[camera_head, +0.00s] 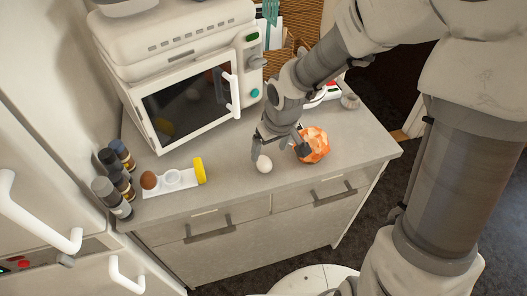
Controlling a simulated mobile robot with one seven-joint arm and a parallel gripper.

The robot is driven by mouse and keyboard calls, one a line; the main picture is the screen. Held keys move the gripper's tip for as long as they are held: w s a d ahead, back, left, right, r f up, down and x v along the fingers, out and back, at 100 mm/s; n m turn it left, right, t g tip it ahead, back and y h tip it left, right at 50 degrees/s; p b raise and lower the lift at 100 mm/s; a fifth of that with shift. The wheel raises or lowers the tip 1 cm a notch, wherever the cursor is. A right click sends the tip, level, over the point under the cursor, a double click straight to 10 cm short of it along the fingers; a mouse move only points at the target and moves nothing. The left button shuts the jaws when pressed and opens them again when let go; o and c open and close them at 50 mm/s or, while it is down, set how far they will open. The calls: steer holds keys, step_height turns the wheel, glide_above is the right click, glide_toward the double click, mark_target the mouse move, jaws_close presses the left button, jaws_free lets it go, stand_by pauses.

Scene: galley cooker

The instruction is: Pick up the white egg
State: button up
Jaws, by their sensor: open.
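The white egg (264,164) lies on the grey countertop (225,181) near its front edge. My gripper (279,150) is open above the counter, reaching down from the upper right. One finger is just above and left of the egg, and the other is to the right, close to an orange-and-white rocky lump (313,145). The egg appears close to the left finger; I cannot tell whether they touch. Nothing is held between the fingers.
A white microwave (190,105) stands behind. At the left are several dark-capped jars (113,196) and a white holder (173,179) with a brown egg (149,180) and a yellow piece (199,171). A red-and-white item (331,90) is behind the lump. The counter's front middle is clear.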

mark_target(265, 161)
steer(key=b+x, duration=0.2)
steer(key=x, duration=0.5)
steer(key=shift+a+r, duration=0.1)
steer(key=shift+a, duration=0.1)
steer(key=c, duration=0.9)
